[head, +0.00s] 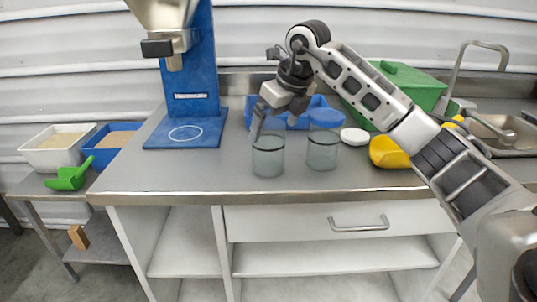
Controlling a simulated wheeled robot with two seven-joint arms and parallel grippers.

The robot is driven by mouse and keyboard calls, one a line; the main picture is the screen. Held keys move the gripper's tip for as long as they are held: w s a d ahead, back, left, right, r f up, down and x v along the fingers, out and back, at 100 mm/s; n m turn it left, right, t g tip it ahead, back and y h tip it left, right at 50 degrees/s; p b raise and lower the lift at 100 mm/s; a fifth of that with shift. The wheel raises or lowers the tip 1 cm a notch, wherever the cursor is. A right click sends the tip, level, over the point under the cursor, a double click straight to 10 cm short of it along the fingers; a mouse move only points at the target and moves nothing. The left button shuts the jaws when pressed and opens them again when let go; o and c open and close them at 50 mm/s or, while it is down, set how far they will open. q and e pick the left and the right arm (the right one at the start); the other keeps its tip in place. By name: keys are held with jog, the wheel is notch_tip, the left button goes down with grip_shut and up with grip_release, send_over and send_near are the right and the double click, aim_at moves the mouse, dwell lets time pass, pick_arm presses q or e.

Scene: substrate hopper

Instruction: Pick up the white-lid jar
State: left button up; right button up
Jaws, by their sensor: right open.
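A clear greyish jar (268,158) stands upright on the grey counter; its top is partly hidden by my right gripper, and I see no white lid on it. A white round disc, like a lid (354,136), lies on the counter to the right of the blue-lid jar. My right gripper (262,128) is open and points down at the top of the left jar, its fingers at rim height. I cannot tell whether they touch the jar. My left gripper is out of view.
A blue stand (190,80) with a metal hopper (165,12) is at the back left. A blue bin (292,122) is behind the jars. A yellow scoop (389,153), green box (412,84) and sink (495,128) are at right. The counter's front left (170,172) is clear.

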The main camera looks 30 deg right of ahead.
aim_at(269, 141)
jog(key=shift+x, duration=3)
jog(key=shift+w, duration=0.1)
jog(key=c, duration=1.1)
